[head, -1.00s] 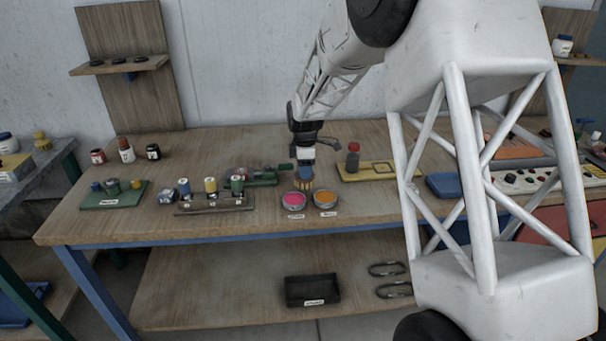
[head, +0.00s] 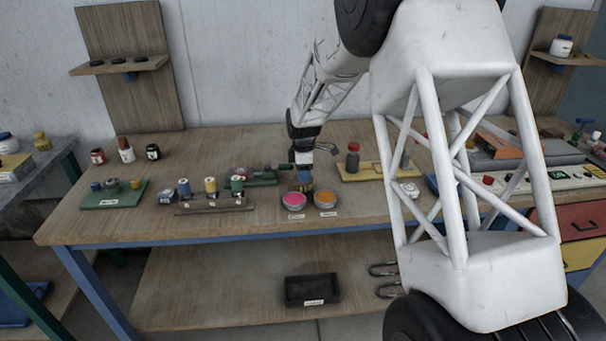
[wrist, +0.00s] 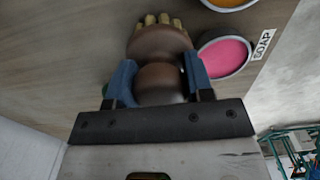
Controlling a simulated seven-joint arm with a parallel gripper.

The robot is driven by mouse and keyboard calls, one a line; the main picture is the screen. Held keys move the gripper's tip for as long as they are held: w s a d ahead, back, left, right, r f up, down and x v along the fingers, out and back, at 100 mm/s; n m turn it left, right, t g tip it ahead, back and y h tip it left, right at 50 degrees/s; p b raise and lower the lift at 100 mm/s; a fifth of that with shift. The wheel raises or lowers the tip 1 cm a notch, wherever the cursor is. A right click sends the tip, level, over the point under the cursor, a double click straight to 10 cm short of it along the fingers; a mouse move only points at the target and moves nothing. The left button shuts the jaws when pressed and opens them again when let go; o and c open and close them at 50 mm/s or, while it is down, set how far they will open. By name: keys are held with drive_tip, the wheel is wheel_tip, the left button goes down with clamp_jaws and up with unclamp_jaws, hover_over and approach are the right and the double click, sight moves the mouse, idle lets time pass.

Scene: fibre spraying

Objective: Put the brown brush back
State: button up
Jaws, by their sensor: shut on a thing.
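My gripper (head: 304,175) is shut on the brown brush (wrist: 160,65) above the wooden table, just behind two round dishes. In the wrist view, the blue fingers (wrist: 160,84) press on both sides of the brush's rounded brown handle. Its pale yellow bristles point away from the gripper. In the head view the brush is small and mostly hidden, so I cannot tell if its bristles touch the table. The pink dish (head: 294,200), labelled SOAP in the wrist view, is close beside the brush. The orange dish (head: 325,199) is to its right.
A rack with several spools (head: 215,203) and a green tool (head: 262,178) stand to the left. A yellow tray (head: 362,172) with a red-capped bottle (head: 352,158) is to the right. A black tray (head: 312,290) lies on the lower shelf. The table's front left is clear.

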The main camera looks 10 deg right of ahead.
drive_tip(key=shift+f, duration=0.3)
drive_tip(key=shift+f, duration=0.1)
drive_tip(key=o, duration=0.9)
wheel_tip(320, 180, up, 12)
drive_tip(key=shift+f, duration=0.15)
drive_tip(key=shift+r, duration=0.25)
idle(0.8)
